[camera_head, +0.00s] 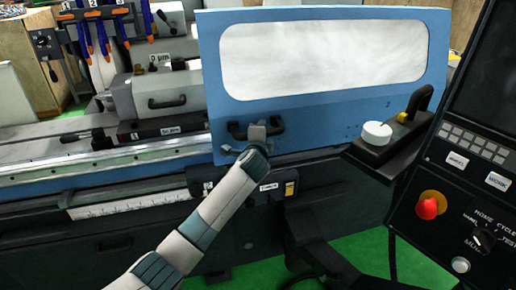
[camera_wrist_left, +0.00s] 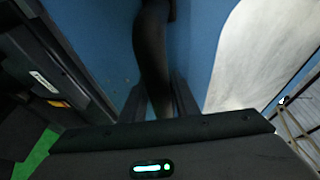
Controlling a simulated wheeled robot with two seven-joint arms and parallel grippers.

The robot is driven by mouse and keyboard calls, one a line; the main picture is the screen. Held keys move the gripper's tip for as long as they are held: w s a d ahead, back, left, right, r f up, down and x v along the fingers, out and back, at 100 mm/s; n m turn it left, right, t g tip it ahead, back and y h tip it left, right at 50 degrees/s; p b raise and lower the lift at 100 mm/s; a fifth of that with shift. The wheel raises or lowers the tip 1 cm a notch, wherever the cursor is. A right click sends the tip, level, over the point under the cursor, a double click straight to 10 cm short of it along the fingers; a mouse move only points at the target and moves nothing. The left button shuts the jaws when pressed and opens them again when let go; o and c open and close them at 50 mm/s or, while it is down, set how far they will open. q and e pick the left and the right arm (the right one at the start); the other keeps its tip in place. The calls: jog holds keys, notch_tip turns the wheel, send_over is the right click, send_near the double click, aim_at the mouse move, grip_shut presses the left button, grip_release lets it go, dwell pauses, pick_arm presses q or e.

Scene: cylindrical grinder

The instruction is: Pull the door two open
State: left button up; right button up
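Door two is the blue panel (camera_head: 310,110) with a pale window, marked with a small 2 near its lower right. It stands on the front of the grinder and also shows in the left wrist view (camera_wrist_left: 100,40). Its black bar handle (camera_head: 237,131) is at the lower left of the panel. My left gripper (camera_head: 256,131) is at the middle of this handle and covers that part. In the left wrist view the handle (camera_wrist_left: 153,50) runs between the two fingers, which sit close on both sides and look shut on it. My right gripper is not in view.
A control panel with a red stop button (camera_head: 430,205) stands at the right. A black arm with a white knob (camera_head: 376,132) juts out before the door's lower right. Left of the door are the rail (camera_head: 90,168) and a grey machine head (camera_head: 165,92).

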pick_arm(q)
jog(key=b+v, duration=0.3)
jog(key=v, duration=1.3)
jog(key=shift+s, duration=0.3)
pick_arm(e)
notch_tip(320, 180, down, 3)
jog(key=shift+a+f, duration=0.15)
